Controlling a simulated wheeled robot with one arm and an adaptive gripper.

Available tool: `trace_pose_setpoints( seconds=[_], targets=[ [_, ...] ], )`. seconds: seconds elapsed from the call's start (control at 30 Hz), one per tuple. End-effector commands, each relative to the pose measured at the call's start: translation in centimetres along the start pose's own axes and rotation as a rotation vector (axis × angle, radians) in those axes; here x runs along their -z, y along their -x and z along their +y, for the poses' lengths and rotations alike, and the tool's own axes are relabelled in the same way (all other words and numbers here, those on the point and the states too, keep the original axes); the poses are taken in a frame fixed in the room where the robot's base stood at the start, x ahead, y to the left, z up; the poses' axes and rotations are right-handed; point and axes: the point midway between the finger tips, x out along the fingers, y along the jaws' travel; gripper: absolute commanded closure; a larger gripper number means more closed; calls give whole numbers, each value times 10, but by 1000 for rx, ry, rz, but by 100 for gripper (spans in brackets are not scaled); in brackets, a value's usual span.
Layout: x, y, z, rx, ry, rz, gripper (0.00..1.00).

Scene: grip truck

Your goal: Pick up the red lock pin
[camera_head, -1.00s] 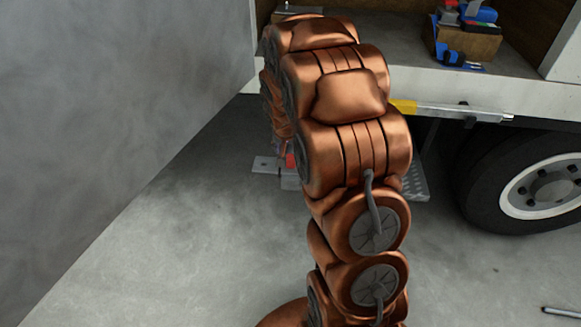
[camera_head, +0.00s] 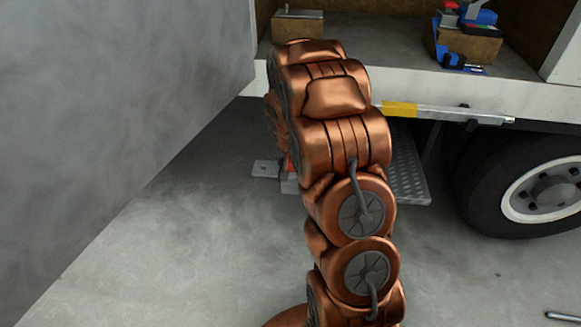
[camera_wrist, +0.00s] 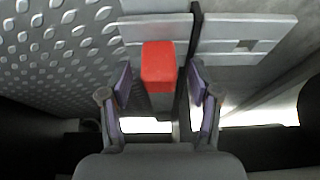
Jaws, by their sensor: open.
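The red lock pin (camera_wrist: 158,66) shows in the wrist view as a red block between the two fingers of my gripper (camera_wrist: 160,85). The fingers stand apart on either side of it, with a visible gap on each side. The pin sits by a grey metal bracket (camera_wrist: 235,30) and a dark upright bar (camera_wrist: 196,25). In the head view only a small red sliver of the pin (camera_head: 288,164) shows beside my arm. My arm hides the gripper and most of the bracket there.
A studded metal step (camera_head: 408,175) lies right of my arm, below the truck bed (camera_head: 390,75). A truck wheel (camera_head: 540,190) stands at the right. A large grey panel (camera_head: 110,90) fills the left. A box of tools (camera_head: 468,45) sits on the bed.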

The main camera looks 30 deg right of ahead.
Motion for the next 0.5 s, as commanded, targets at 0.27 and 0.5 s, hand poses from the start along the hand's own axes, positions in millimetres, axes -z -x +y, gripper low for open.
trace_pose_setpoints(
  seconds=[0.27, 0.5],
  targets=[
    [0, 0, 0, 0, 0, -1, 58],
    [-1, 0, 0, -1, 0, -2, 83]
  ],
)
